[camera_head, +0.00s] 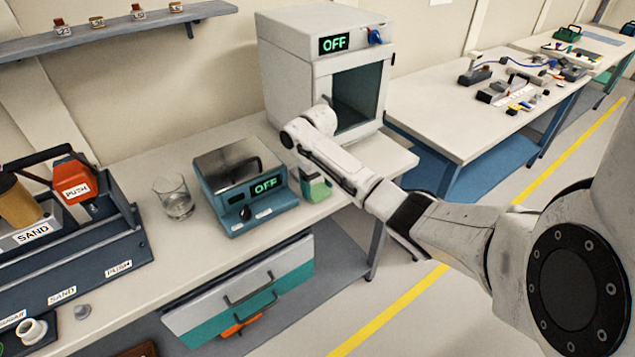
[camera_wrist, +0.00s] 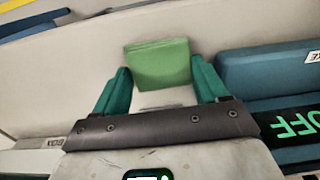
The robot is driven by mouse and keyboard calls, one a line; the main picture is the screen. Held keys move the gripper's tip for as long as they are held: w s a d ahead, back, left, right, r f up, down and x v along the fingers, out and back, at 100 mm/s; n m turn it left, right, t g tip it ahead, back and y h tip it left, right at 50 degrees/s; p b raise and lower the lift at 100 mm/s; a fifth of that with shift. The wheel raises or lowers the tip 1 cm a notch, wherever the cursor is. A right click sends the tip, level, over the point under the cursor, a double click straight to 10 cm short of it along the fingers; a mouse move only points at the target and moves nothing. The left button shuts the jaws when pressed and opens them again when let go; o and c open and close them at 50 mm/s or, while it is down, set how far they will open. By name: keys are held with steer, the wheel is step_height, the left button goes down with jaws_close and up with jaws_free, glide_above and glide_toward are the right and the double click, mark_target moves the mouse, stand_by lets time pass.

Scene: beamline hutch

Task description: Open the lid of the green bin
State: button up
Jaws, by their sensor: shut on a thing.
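A small light-green piece, which I take to be part of the green bin (camera_head: 316,189), shows below my gripper (camera_head: 311,172) at the bench's front edge, right of the teal hotplate. In the wrist view the green piece (camera_wrist: 159,65) is a flat, square face between the two teal fingers of my gripper (camera_wrist: 159,78). The fingers are shut on it. My wrist and arm hide much of the bin, so I cannot tell whether its lid is raised or which part is held.
The hotplate (camera_head: 240,190) reading OFF stands close left, with a glass beaker (camera_head: 174,197) beyond. A white oven (camera_head: 300,55), also reading OFF, stands behind my wrist. A drawer (camera_head: 240,290) is below the bench.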

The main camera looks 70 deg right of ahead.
mark_target(319, 189)
steer(key=shift+f, duration=0.15)
steer(key=o, duration=1.1)
steer(key=shift+f+b, duration=0.1)
steer(key=shift+b, duration=0.25)
steer(key=shift+f+b, duration=0.2)
steer(key=shift+b, duration=0.2)
steer(key=r, duration=0.3)
steer(key=r+p, duration=0.1)
steer(key=r, duration=0.7)
steer(key=shift+s+r+p, duration=0.15)
steer(key=shift+s+p, duration=0.15)
steer(key=shift+p, duration=0.05)
